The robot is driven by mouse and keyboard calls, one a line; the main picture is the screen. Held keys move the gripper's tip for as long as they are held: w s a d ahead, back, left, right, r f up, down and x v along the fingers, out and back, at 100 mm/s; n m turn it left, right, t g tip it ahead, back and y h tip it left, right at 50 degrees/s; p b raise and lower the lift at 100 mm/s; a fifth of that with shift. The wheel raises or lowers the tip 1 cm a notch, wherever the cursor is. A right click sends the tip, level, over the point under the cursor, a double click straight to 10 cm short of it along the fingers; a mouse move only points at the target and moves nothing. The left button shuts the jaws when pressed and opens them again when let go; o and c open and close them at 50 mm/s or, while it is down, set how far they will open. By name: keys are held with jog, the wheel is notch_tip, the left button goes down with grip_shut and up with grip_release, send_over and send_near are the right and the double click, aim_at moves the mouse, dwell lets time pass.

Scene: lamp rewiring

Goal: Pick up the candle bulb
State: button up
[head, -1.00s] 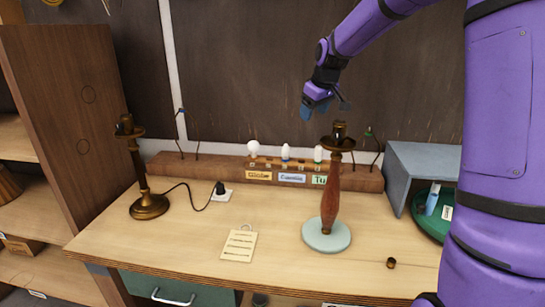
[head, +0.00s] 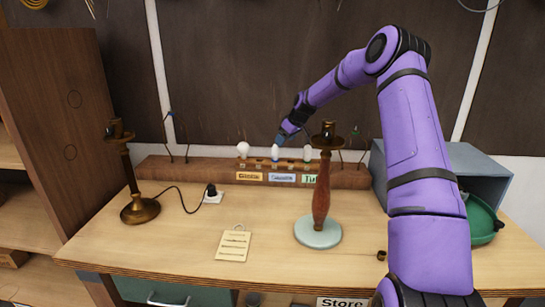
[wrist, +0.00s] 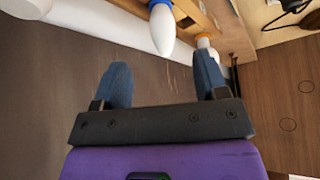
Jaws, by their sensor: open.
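The candle bulb (head: 275,152) is white and pointed with a blue collar. It stands upright in the middle of a wooden rack, above a blue label. In the wrist view the candle bulb (wrist: 161,30) lies just beyond the fingertips, its tip between the lines of the two fingers. My gripper (head: 282,138) is at the rack, beside and slightly above the bulb's top in the head view. In the wrist view my gripper (wrist: 163,65) is open, with nothing between its blue fingers.
A round bulb (head: 243,149) stands left of the candle bulb and a tube-like bulb (head: 307,153) right of it. A lamp with a reddish stem (head: 322,195) stands in front of the rack. A dark lamp (head: 131,180) stands left. The front middle bench (head: 185,240) is mostly clear.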

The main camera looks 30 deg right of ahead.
aim_at(275, 153)
jog(key=x, duration=0.9)
jog(key=shift+w+a+f, duration=0.2)
jog(key=shift+a, duration=0.05)
jog(key=c, duration=1)
